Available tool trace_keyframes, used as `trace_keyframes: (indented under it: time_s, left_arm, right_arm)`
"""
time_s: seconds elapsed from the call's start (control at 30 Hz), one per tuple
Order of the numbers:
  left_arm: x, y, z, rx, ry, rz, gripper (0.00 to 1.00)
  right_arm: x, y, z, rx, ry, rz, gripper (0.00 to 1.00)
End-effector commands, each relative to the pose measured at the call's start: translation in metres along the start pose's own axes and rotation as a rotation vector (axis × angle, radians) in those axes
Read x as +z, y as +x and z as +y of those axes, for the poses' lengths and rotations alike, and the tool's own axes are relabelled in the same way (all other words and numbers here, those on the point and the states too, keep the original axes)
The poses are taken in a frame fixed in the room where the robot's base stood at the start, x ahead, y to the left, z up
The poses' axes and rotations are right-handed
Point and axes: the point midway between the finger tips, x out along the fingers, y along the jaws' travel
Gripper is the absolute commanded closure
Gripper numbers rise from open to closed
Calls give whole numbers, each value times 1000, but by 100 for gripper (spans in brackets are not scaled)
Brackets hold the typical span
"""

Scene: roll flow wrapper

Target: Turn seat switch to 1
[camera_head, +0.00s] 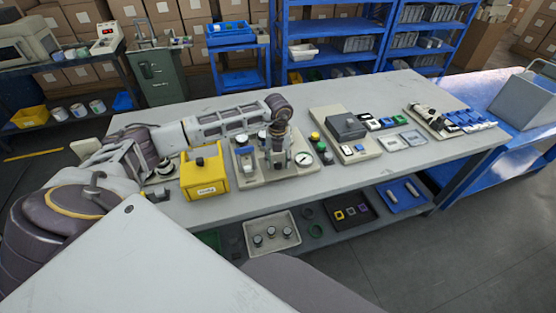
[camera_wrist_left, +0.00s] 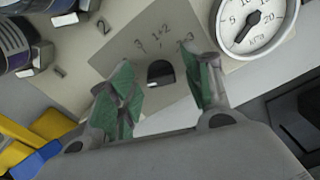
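The seat switch (camera_wrist_left: 160,73) is a small black knob on a beige plate in the left wrist view. Small printed marks, one reading 1+2, sit above it; the others are too small to read surely. My left gripper (camera_wrist_left: 163,72) is open, with one green-padded finger on each side of the knob and a visible gap to both. I cannot tell how far above the plate the fingertips are. In the head view the left gripper (camera_head: 277,153) hangs over the beige panel unit (camera_head: 247,172) and hides the switch. My right gripper is not in view.
A pressure gauge (camera_wrist_left: 255,22) is close right of the fingers; it also shows in the head view (camera_head: 304,158). Dark cylinders (camera_wrist_left: 15,45) are at left. A yellow box (camera_head: 204,176) stands left of the panel, a grey device (camera_head: 345,127) right. The table's front edge (camera_head: 330,180) is mostly clear.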

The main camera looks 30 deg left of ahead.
Motion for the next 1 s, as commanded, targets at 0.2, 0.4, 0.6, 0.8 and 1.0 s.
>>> trace_keyframes:
  time_s: [0.2,0.4,0.6,0.8,1.0]
  left_arm:
    - [0,0,0,1,1,1,50]
    - [0,-4,0,-1,1,1,50]
    - [0,-21,0,0,1,0,50]
    - [0,-49,-1,-2,1,-1,50]
    - [0,-79,0,-2,1,-1,50]
  right_arm:
    - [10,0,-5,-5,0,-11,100]
    - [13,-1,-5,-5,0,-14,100]
    - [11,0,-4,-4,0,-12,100]
    - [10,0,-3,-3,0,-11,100]
    - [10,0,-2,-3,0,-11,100]
